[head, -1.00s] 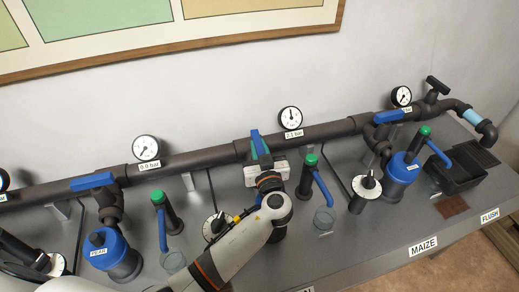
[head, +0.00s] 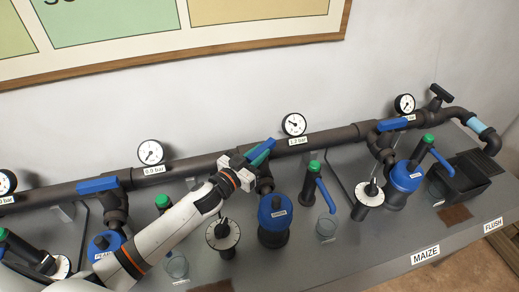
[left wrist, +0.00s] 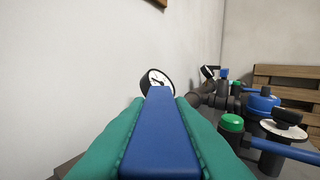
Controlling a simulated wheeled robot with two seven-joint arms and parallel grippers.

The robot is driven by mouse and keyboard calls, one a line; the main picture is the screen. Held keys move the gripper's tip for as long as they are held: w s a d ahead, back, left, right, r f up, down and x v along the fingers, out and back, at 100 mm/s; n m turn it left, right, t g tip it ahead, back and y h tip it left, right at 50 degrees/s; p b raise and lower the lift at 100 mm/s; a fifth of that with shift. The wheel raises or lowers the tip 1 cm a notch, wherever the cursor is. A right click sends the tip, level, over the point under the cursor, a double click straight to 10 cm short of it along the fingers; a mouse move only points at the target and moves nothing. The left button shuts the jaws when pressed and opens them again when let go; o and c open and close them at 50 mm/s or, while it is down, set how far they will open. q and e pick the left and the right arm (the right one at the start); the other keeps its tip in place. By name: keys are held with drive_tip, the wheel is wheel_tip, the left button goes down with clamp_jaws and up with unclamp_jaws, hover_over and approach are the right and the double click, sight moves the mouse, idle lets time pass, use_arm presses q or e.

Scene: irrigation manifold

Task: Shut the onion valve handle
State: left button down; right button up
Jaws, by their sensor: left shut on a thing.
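The blue valve handle (head: 267,145) sits on the middle branch of the dark pipe, above a blue-capped canister (head: 275,212) whose small label seems to read ONION. The handle stands at a slant to the pipe. My left gripper (head: 258,156) is shut on it, with its green fingers on either side. In the left wrist view the blue handle (left wrist: 160,138) lies lengthwise between the green fingers (left wrist: 158,150). The valve body is partly hidden by the gripper. My right gripper is not in view.
A gauge (head: 294,124) behind the handle seems to read 1.2 bar. Other blue handles (head: 97,184) (head: 396,124) lie along the pipe. A dial (head: 223,234), a green-topped post (head: 314,171) and a cup (head: 326,228) stand nearby on the grey bench.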

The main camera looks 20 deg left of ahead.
use_arm(q)
drive_tip(key=m+h, duration=0.1)
drive_tip(key=m+g+h, duration=0.2)
drive_tip(key=shift+w+a+r+h+p, duration=0.1)
drive_tip(key=shift+w+a+h+p, duration=0.2)
drive_tip(key=shift+a+h, duration=0.1)
drive_tip(key=shift+m+g+h, duration=0.7)
drive_tip(key=shift+h, duration=0.1)
drive_tip(key=shift+m+g+h+b, duration=0.65)
drive_tip(key=shift+m+g+h, duration=0.45)
drive_tip(key=shift+g+h, duration=0.25)
drive_tip(key=shift+g, duration=0.35)
drive_tip(key=c, duration=1.3)
unclamp_jaws()
